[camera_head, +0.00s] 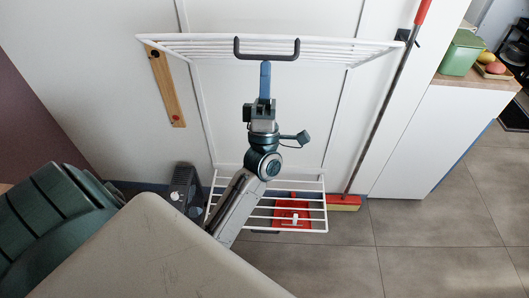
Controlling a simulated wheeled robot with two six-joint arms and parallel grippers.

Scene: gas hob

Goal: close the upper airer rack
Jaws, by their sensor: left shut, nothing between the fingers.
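The upper airer rack (190,43) is a white frame with thin bars at the top of the head view, on a white panel. Its wide edge runs across the top and it looks tilted up; the exact angle is hard to tell. A dark U-shaped handle (267,56) sits at its middle. My left gripper (265,68) is shut and empty, its blue fingers pointing up the picture just below the handle. Whether the fingertips touch the handle or rack is unclear. My right gripper is not in view.
A lower white rack (317,204) stands out below, above a red dustpan (291,212). A broom with a red-tipped pole (380,105) leans at the right, beside a counter with a green bin (461,53). A wooden strip (165,85) hangs left. Floor at the right is clear.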

